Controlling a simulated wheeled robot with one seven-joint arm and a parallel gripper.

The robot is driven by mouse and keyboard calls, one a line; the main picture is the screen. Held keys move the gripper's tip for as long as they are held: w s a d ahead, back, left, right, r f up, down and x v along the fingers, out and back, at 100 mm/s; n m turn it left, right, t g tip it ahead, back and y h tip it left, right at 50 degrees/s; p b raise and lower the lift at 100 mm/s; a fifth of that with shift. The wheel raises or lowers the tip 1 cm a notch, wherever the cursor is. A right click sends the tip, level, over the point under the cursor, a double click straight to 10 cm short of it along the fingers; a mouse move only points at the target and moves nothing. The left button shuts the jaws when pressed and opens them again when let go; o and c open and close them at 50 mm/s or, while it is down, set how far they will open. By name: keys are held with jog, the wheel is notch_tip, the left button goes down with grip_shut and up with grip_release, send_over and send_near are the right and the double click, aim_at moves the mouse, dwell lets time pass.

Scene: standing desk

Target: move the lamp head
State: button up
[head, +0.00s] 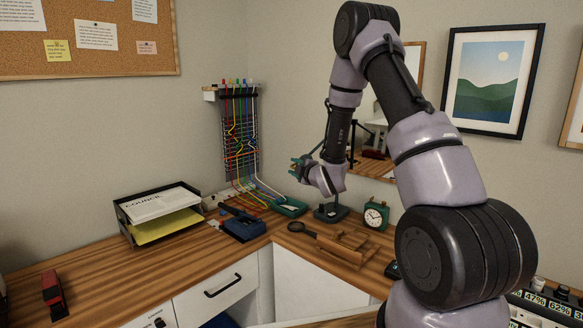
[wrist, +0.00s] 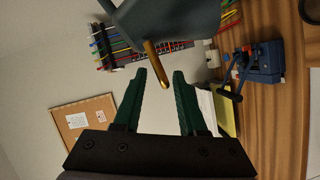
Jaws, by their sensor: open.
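The desk lamp's dark base (head: 331,212) stands on the desk near the corner, below my wrist. Most of the lamp above the base is hidden or hard to separate from my arm in the head view. In the wrist view the grey-blue lamp head (wrist: 175,22) fills the top middle, close to my gripper (wrist: 159,75). A brass rod (wrist: 157,62) sticks out from it, its tip between my green fingertips in the picture. My gripper is open, with clear space on both sides of the rod; I see no contact. The gripper also shows in the head view (head: 294,166).
A wall rack with coloured cables (head: 239,135) hangs in the corner behind. Around the lamp base stand a green clock (head: 376,215), a green tray (head: 290,207), a wooden stand (head: 347,245) and a blue device (head: 243,227). A paper tray (head: 125,218) is at left.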

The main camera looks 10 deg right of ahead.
jog(key=v, duration=0.8)
jog(key=shift+w, duration=0.1)
jog(key=s+d+r+m+g+h, duration=0.2)
jog(key=s+d+r+m, duration=0.15)
jog(key=r+m, duration=0.35)
jog(key=s+d+r+m+g+h, duration=0.2)
jog(key=s+r+m, duration=0.3)
jog(key=r, duration=0.4)
jog(key=s+a+r+m+g, duration=0.1)
jog(key=s+r+m, duration=0.1)
jog(key=s, duration=0.6)
jog(key=s+a+r+m+g+y, duration=0.1)
jog(key=s+m, duration=0.3)
jog(key=s, duration=0.4)
jog(key=s+a+r+m+g, duration=0.1)
jog(key=s+r+m+g, duration=0.2)
jog(key=s, duration=0.5)
jog(key=shift+s+a+m+y, duration=0.15)
jog(key=shift+s+m+y, duration=0.15)
jog(key=shift+y, duration=0.1)
jog(key=shift+w+r, duration=0.1)
